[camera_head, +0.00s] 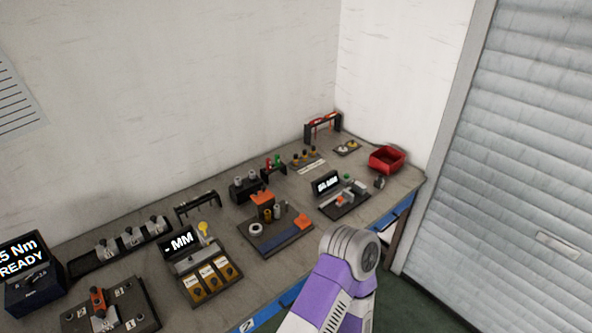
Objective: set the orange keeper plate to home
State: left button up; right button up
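A dark fixture plate (262,246) sits mid-bench. It carries an orange block (262,198) on a raised post at its back and a flat orange piece (302,221) at its right end. I cannot tell for certain which of these is the keeper plate, or its exact seating. A grey ring (256,229) and small brass and grey cylinders stand between them. A purple and grey arm link of mine rises from the bottom, in front of the bench. Neither of my grippers shows.
Left of the fixture is a gauge station (188,262) reading "- MM". A clamp block with an orange lever (98,300) is at the lower left. Right are another display unit (326,183) and a red bin (386,159). Bare bench is narrow between stations.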

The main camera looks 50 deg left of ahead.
aim_at(265, 194)
jog(key=i, duration=1.7)
jog(key=u, duration=3.7)
